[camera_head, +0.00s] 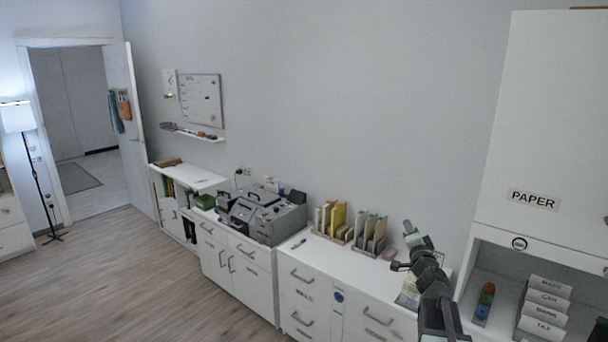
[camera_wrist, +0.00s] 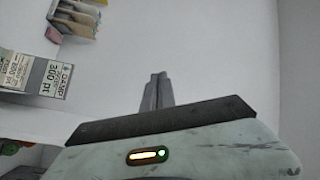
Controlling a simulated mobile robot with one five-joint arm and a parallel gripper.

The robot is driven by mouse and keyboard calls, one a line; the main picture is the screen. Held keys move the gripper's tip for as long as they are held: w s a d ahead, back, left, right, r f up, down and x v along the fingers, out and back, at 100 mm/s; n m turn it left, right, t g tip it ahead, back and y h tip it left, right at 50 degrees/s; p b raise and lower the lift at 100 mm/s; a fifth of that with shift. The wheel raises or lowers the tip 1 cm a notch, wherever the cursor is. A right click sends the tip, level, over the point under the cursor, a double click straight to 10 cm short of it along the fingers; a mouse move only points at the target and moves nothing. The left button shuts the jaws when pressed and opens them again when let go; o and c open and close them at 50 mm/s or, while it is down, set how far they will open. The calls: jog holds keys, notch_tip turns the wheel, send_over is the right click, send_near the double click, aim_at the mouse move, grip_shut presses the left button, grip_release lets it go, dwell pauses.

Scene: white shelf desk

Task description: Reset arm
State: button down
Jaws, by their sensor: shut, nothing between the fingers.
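My arm rises at the lower right of the head view, in front of the white desk's right part. My gripper (camera_wrist: 157,92) shows in the wrist view with its two narrow grey fingers together and nothing between them. In the head view the arm's upper end (camera_head: 412,236) stands near the file holders. The white desk top (camera_head: 325,256) lies beneath and behind it. The fingers appear clear of any object in the wrist view.
File holders (camera_head: 371,235) and a grey machine (camera_head: 262,214) stand on the desk. A white cabinet labelled PAPER (camera_head: 540,130) stands close to the arm's right, with labelled dividers (camera_head: 543,308) below. Open wooden floor (camera_head: 130,280) lies at the left.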

jog(key=s+a+f+n+g+y+b, duration=0.1)
jog(key=a+f+n+y, duration=0.3)
jog(key=a, duration=0.7)
jog(key=a+f+n+g+y+b, duration=0.1)
jog(key=a+f+n+g+y, duration=0.3)
jog(key=a, duration=0.8)
jog(key=s+a+f+n+g+y+b, duration=0.1)
jog(key=s+a+f+n, duration=0.2)
jog(key=a, duration=0.2)
jog(key=s+a+f+n+g+y+b, duration=0.1)
jog(key=s+a+f+n+y, duration=0.15)
jog(key=a+f, duration=0.2)
jog(key=s+a+f+n+g+h, duration=0.3)
jog(key=s+f+g, duration=0.3)
jog(key=s+f, duration=0.35)
jog(key=s+d+f+m+g+h, duration=0.1)
jog(key=s+d+f+g+h, duration=0.1)
jog(key=s+d, duration=0.3)
jog(key=s+d+f+m+g+h, duration=0.2)
jog(key=s+d+f+g+h, duration=0.1)
jog(key=s+d, duration=0.3)
jog(key=shift+s+d+f+g+h, duration=0.25)
jog(key=shift+d+f+g+h, duration=0.1)
jog(key=shift+d+g+h, duration=0.15)
